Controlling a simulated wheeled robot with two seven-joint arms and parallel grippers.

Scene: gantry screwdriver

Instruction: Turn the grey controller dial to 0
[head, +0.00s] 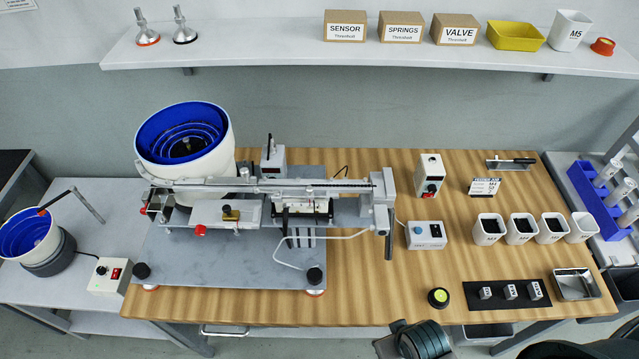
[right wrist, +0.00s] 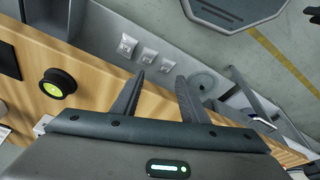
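I cannot tell for certain which dial is the grey controller dial. A small light box (head: 427,235) right of the gantry has a blue round part and a greyer one on its face. A white box (head: 430,175) behind it has a dark dial and a red switch. Another white box (head: 108,275) at the left has a dark knob and a red switch. Dial markings are too small to read. My right gripper (right wrist: 156,82) is open and empty in the right wrist view, near the table's front edge, away from all these boxes. My left gripper is not in view.
The gantry screwdriver (head: 300,190) and blue-lined feeder bowl (head: 185,140) fill the table's left and middle. Several white cups (head: 488,228), a black mat (head: 508,294), a metal tray (head: 577,284) and a yellow-topped button (head: 438,298) occupy the right side.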

